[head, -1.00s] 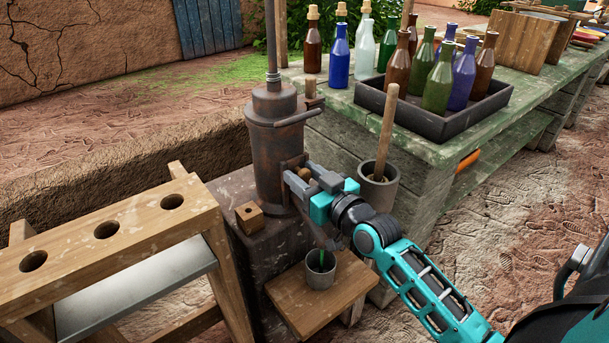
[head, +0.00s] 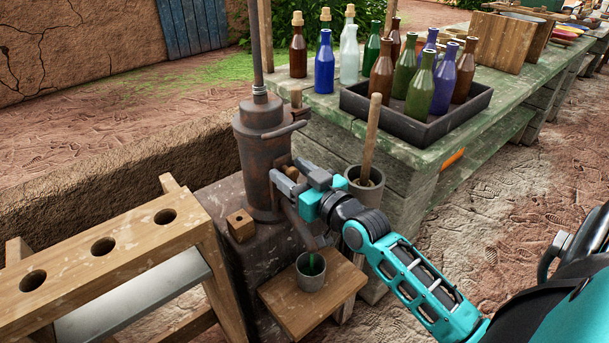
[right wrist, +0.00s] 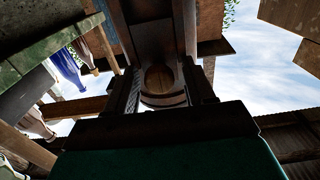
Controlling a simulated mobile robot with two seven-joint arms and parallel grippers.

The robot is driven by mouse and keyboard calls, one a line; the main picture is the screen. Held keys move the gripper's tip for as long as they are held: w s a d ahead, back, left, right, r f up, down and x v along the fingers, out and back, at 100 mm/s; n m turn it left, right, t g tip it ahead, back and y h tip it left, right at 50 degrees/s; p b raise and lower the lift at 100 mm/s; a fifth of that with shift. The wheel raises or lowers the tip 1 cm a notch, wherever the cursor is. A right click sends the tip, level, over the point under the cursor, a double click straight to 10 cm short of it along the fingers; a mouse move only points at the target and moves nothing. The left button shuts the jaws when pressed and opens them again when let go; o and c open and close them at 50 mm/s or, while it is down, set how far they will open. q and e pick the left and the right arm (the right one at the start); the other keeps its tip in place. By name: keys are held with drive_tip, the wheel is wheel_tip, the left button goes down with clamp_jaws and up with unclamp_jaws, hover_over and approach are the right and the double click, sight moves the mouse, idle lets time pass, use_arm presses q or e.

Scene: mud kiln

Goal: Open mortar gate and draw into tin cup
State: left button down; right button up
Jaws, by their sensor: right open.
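The mortar dispenser (head: 262,150) is a rusty upright cylinder with a tall rod and side handles, standing on a dark block. Its slanting spout (head: 301,229) points down toward the grey tin cup (head: 311,271), which stands upright on a small wooden stand and has a green mark inside. My right gripper (head: 284,182) is at the dispenser's lower side, open, by a round brown knob (head: 292,173). In the right wrist view the knob (right wrist: 160,78) shows between the open jaws; contact cannot be told. My left gripper is out of view.
A wooden rack with round holes (head: 104,246) stands at left. A bucket with a wooden handle (head: 366,190) is just behind my right gripper. A green table (head: 420,150) at the back holds bottles, several in a dark tray (head: 432,128). A small wooden block (head: 241,228) sits beside the dispenser.

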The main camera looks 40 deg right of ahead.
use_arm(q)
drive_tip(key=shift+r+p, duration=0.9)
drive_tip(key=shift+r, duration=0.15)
use_arm(e)
drive_tip(key=s+d, duration=0.1)
drive_tip(key=s, duration=1.1)
drive_tip(key=shift+s, duration=0.35)
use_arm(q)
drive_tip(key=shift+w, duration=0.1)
use_arm(e)
drive_tip(key=s+a+f+n+g+y, duration=0.15)
drive_tip(key=a+f+g, duration=0.25)
drive_tip(key=a+f, duration=0.45)
drive_tip(key=s+a+f+n+g+y, duration=0.1)
drive_tip(key=s+a+f+g, duration=0.2)
drive_tip(key=a+f, duration=0.5)
use_arm(q)
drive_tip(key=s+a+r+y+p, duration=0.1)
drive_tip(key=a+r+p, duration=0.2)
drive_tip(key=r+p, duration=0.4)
drive_tip(key=p, duration=0.5)
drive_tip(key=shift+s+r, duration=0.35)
use_arm(e)
drive_tip(key=s+d+r+h, duration=0.1)
drive_tip(key=d+r, duration=0.2)
drive_tip(key=r, duration=0.6)
drive_tip(key=shift+s+r+m+h, duration=0.15)
drive_tip(key=shift+s+m+h, duration=0.1)
drive_tip(key=shift+m+h, duration=0.1)
